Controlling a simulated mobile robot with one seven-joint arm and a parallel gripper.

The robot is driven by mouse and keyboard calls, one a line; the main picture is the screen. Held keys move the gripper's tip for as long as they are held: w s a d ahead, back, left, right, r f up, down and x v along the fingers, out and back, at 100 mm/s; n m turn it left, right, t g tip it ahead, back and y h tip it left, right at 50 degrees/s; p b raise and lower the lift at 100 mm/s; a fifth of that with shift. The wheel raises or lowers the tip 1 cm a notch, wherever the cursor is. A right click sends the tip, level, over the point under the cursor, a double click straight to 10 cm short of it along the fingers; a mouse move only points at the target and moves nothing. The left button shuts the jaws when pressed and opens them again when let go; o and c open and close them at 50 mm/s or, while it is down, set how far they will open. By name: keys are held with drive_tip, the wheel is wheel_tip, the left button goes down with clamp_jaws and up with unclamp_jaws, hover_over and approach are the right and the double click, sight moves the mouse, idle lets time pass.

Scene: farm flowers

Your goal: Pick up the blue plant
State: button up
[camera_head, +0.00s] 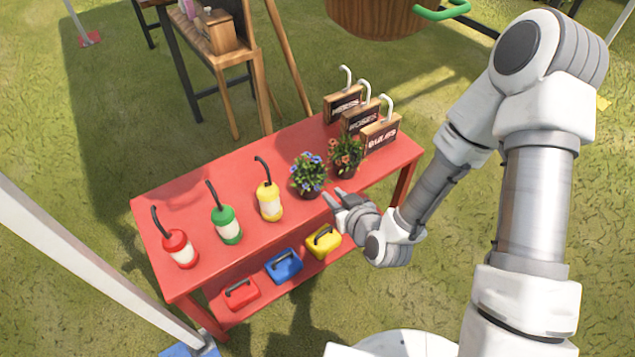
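The blue plant (308,173) has blue flowers over green leaves in a dark pot. It stands upright on the red table (232,177), towards the right of the tabletop. My gripper (332,197) is just right of and in front of its pot, at about table height. Its two fingers show apart, with nothing visible between them. The fingertips point towards the pot; whether one touches it is too small to tell. A plant with orange flowers (345,154) stands close on the right, behind my gripper.
Red (179,249), green (227,226) and yellow (269,203) bottles stand left of the blue plant. Several wooden signs (378,135) stand at the back right. Red, blue and yellow boxes (284,266) sit on the lower shelf. The tabletop behind the bottles is clear.

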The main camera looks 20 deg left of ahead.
drive_tip(key=b, duration=0.2)
approach(309, 180)
drive_tip(key=w+a, duration=0.2)
drive_tip(key=w, duration=0.2)
drive_tip(key=shift+a+b+x, duration=0.25)
drive_tip(key=shift+b+x, duration=0.6)
drive_tip(key=shift+x, duration=1.8)
drive_tip(key=shift+s, duration=0.2)
clamp_jaws()
